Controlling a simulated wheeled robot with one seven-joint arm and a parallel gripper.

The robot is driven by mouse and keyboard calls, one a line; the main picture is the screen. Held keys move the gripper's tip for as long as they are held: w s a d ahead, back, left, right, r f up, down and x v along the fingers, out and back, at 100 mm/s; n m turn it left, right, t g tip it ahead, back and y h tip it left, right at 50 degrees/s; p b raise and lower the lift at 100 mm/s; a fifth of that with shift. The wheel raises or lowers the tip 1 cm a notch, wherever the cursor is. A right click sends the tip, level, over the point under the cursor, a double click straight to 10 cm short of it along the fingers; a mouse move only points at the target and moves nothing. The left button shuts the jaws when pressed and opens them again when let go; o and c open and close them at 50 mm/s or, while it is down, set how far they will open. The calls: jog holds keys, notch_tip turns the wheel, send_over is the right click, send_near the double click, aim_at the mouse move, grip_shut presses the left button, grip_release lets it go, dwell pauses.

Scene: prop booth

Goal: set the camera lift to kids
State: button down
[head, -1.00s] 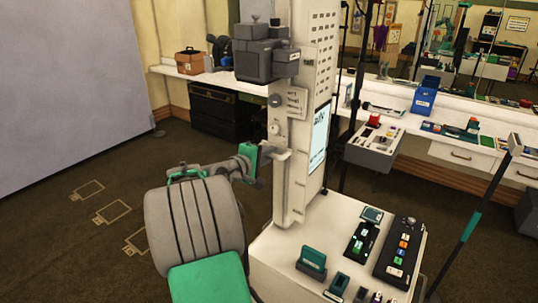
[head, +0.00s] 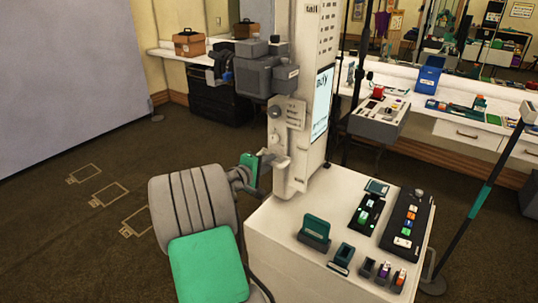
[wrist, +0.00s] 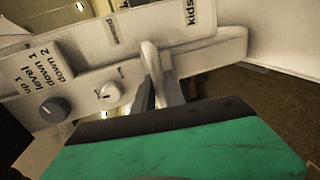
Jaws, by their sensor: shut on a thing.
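The camera lift is a pale carriage on a tall white column (head: 318,60), with a dark grey camera (head: 262,77) on top. My gripper (head: 262,168) is at the handle low on the carriage in the head view. In the wrist view my gripper (wrist: 157,92) is shut on this pale lift handle (wrist: 150,58), which hides part of what lies behind it. The "kids" label (wrist: 191,12) is to the right of the handle. Another small mark (wrist: 113,30), unreadable, is to its left. A grey knob (wrist: 47,108) beside level markings and a small white knob (wrist: 108,95) are further left.
The white counter (head: 285,235) below the column holds dark control panels (head: 406,225) and small holders. A dark pole (head: 478,205) with a green band stands to the right. A shelf with boxes is behind. Open floor lies to the left.

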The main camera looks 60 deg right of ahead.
notch_tip(320, 180, down, 9)
jog(key=b, duration=0.4)
jog(key=shift+f, duration=0.2)
jog(key=shift+a+f, duration=0.1)
jog(key=shift+f, duration=0.05)
jog(key=c, duration=1.7)
grip_release()
jog(key=o, duration=0.3)
jog(key=shift+r, duration=0.2)
jog(key=v, duration=0.7)
jog(key=shift+a+b, duration=0.3)
jog(key=shift+b, duration=0.05)
